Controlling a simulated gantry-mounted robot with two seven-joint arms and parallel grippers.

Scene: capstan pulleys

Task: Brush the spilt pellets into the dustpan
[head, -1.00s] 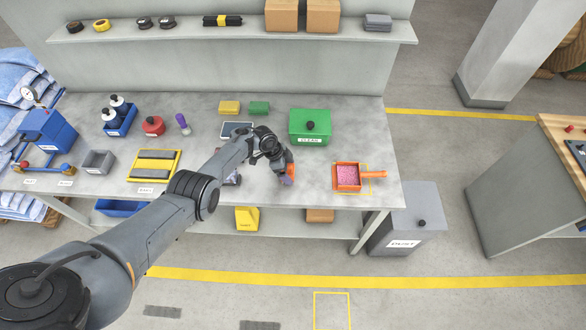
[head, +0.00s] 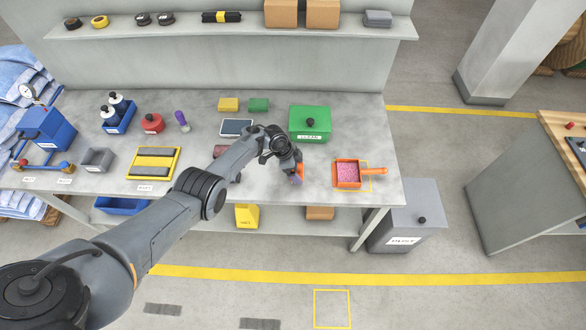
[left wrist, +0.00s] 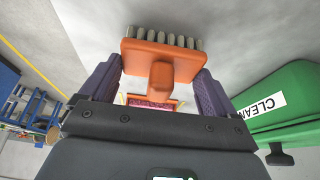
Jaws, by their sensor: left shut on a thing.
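The orange dustpan (head: 376,171) lies near the front right of the bench, handle to the right. Pink pellets (head: 348,173) cover its floor. My left gripper (head: 297,174) is low over the bench, left of the dustpan and apart from it. In the left wrist view its purple fingers (left wrist: 155,86) are shut on the orange brush (left wrist: 160,54), whose pale bristles point away from the gripper. Part of the dustpan and pink pellets shows behind the brush handle. I make out no loose pellets on the bench; the arm hides part of it. My right gripper is not in view.
A green box (head: 310,123) labelled CLEAN stands behind the dustpan. A tablet (head: 237,127) lies behind my arm. A yellow outline (head: 371,183) marks the bench around the dustpan.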

